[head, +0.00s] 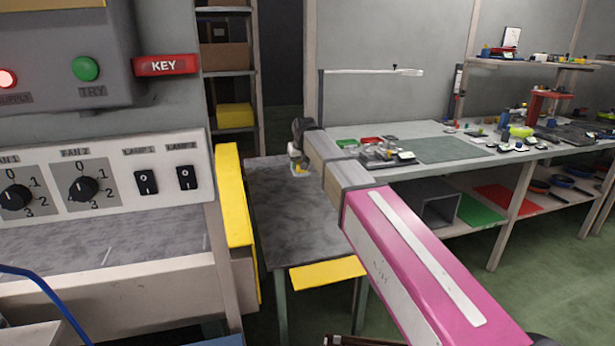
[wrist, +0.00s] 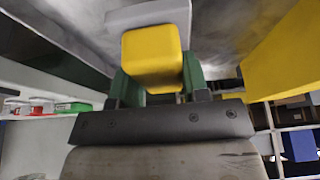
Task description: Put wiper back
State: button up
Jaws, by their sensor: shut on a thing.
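The wiper appears to be the yellow block (wrist: 152,58) with a pale grey piece (wrist: 150,14) beyond it in the wrist view. My gripper (wrist: 153,82) has green fingers on either side of the yellow block and is shut on it. In the head view my gripper (head: 298,162) is small and far off, at the end of my pink and grey arm, over the back part of a small grey table (head: 290,215). A bit of yellow shows at its tip. I cannot tell whether the wiper touches the table.
A yellow panel (head: 236,210) stands along the table's left side, and a yellow flap (head: 327,273) is at its front edge. A long workbench (head: 455,150) with tools and small trays runs to the right. A control panel (head: 110,185) is at left. A shelf rack (head: 229,85) stands behind.

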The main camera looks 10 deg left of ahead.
jog(key=w+f, duration=0.1)
jog(key=w+d, duration=0.1)
jog(key=w+f, duration=0.1)
jog(key=w, duration=0.1)
jog(key=shift+d+f, duration=0.3)
jog(key=shift+d, duration=0.1)
jog(key=shift+f, duration=2.05)
jog(key=shift+s+f, duration=0.1)
jog(key=o, duration=0.9)
jog(key=v, duration=1.2)
